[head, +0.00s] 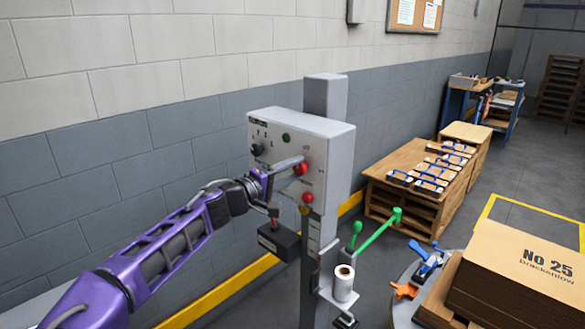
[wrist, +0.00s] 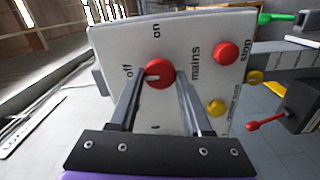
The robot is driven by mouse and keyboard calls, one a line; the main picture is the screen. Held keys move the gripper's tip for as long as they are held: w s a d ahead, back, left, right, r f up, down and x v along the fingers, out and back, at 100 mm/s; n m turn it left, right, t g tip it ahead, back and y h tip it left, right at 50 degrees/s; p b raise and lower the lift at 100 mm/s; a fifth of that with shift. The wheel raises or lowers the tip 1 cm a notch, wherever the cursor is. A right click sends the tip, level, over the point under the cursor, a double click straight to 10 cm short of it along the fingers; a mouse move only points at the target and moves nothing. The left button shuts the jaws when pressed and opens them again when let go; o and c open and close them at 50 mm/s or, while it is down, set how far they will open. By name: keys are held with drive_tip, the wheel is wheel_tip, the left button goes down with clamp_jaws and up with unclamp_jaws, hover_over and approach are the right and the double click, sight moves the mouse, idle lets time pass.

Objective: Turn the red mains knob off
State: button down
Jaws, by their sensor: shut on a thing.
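The red mains knob (wrist: 160,72) is on the pale panel of a grey control box (head: 330,150), between the two fingers of my gripper (wrist: 160,78). The gripper is shut on the knob. In the wrist view the word "off" is left of the knob, "on" above it and "mains" to its right. A pale mark on the knob lies toward its left, "off" side. In the head view my gripper (head: 286,166) reaches the panel from the left and partly covers the knob (head: 301,169).
A red stop button (wrist: 226,52) and a yellow button (wrist: 216,107) are close to the gripper. A dark box with a red lever (head: 279,240) hangs below. A green lever (head: 378,233) and a cardboard box (head: 525,265) are to the right.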

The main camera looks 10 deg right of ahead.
idle(0.5)
drive_tip(key=shift+c, duration=1.7)
unclamp_jaws()
drive_tip(key=v, duration=1.7)
drive_tip(key=shift+s+a, duration=0.15)
drive_tip(key=shift+r, duration=0.1)
